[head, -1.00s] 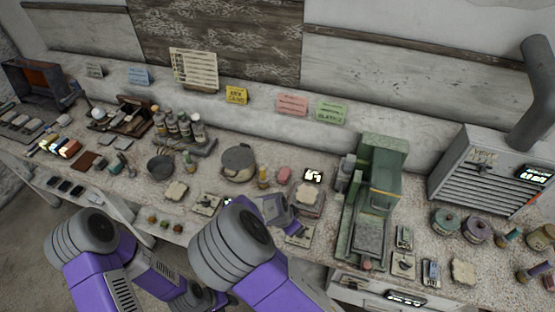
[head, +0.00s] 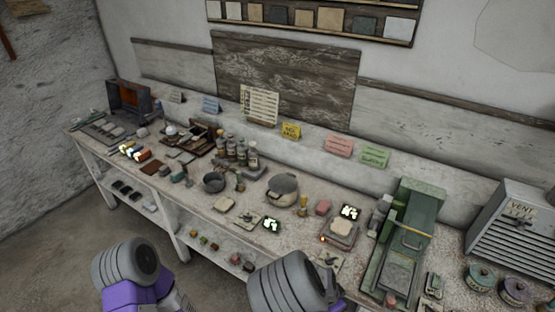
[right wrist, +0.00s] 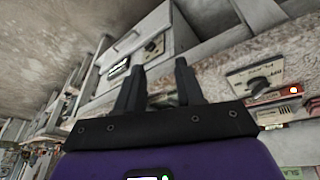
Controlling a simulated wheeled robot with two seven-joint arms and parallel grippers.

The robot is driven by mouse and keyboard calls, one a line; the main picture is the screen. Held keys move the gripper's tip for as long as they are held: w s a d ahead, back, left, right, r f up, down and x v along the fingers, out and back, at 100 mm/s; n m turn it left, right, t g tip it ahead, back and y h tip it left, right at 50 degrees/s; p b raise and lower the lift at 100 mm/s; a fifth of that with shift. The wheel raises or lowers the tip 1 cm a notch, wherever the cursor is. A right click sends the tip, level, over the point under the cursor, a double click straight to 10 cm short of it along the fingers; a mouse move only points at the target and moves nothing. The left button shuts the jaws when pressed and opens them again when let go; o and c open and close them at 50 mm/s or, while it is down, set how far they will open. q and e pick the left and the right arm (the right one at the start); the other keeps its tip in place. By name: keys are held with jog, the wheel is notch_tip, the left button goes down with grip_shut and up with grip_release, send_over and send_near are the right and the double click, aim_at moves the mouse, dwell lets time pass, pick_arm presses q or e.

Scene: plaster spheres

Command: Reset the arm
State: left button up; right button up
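My right arm's grey and purple links show at the bottom middle of the head view, but its gripper is not visible there. In the right wrist view my right gripper (right wrist: 158,85) has its two dark fingers apart with nothing between them. My left arm's links show at the lower left of the head view. My left gripper is out of view.
The long workbench (head: 285,228) carries a pot (head: 282,190), several bottles (head: 237,152), a green machine (head: 408,240) and a louvred vent box (head: 520,225). A lower shelf (head: 215,236) holds small blocks. Floor shows free at the lower left.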

jog(key=s+f+n+g+y+b, duration=0.25)
jog(key=s+f+n+b, duration=0.2)
jog(key=s+f, duration=0.75)
pick_arm(q)
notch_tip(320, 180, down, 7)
jog(key=b, duration=0.2)
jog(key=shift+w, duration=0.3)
pick_arm(e)
jog(key=a+f+n+t+y, duration=0.2)
jog(key=a+f+n+y, duration=0.2)
jog(key=a, duration=0.3)
jog(key=shift+s+a+n+y, duration=0.25)
jog(key=shift+s+n+y, duration=0.15)
jog(key=shift+y, duration=0.35)
dwell(4.5)
